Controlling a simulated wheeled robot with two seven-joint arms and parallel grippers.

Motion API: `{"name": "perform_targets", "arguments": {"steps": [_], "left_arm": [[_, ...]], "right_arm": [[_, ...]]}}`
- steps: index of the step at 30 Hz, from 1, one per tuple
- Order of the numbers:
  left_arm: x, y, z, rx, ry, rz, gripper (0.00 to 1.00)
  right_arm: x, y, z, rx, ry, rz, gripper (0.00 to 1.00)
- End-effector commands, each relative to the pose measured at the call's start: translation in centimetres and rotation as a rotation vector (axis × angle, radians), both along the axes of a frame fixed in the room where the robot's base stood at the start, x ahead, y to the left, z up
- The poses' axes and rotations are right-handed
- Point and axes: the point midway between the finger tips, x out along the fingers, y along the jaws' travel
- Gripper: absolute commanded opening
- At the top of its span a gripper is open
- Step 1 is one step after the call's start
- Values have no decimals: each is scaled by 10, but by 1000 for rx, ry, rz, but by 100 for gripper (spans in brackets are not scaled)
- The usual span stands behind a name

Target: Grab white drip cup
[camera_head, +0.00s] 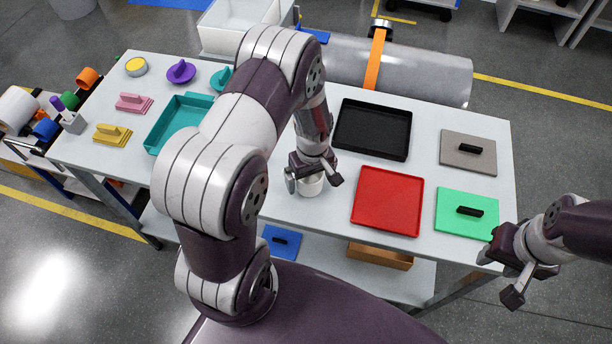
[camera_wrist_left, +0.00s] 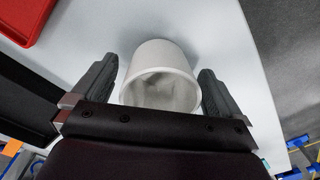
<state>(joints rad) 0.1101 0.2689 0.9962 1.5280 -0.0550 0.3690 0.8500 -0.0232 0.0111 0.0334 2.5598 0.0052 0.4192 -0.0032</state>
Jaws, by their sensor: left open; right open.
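The white drip cup (camera_head: 310,186) stands on the table under my left gripper (camera_head: 313,181), which partly hides it in the head view. In the left wrist view the white drip cup (camera_wrist_left: 160,62) lies between the two dark fingers of my left gripper (camera_wrist_left: 160,85), its open rim facing the camera. There is a gap on each side between cup and finger, so the gripper is open around it. My right gripper (camera_head: 512,280) is open and empty, off the table's front right corner.
A red tray (camera_head: 388,202) is right of the cup, with a black tray (camera_head: 373,130) behind it. A green board (camera_head: 466,200) and a grey board (camera_head: 468,166) with handles lie further right. A teal tray (camera_head: 165,127) is to the left. Bare table surrounds the cup.

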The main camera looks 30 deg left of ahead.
Motion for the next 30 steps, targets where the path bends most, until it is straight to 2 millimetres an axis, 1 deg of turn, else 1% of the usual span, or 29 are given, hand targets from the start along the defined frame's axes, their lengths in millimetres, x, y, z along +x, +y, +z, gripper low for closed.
{"name": "perform_targets", "arguments": {"steps": [2,5,6,7,15,18,22,26,30], "left_arm": [[0,0,0,0,0,0,100],[0,0,0,0,0,0,71],[0,0,0,0,0,0,58],[0,0,0,0,0,0,48],[0,0,1,0,0,0,48],[1,0,4,0,-1,0,48],[1,0,19,0,-3,0,48],[2,0,42,1,-6,0,48],[32,12,57,1,-3,1,48]], "right_arm": [[0,0,0,0,0,0,43],[0,0,0,0,0,0,43],[0,0,0,0,0,0,43],[0,0,0,0,0,0,43],[0,0,0,0,0,0,43],[0,0,-2,0,0,0,43],[0,0,-5,0,0,0,43],[0,0,-10,0,0,0,43],[0,0,-20,0,0,0,43]]}}
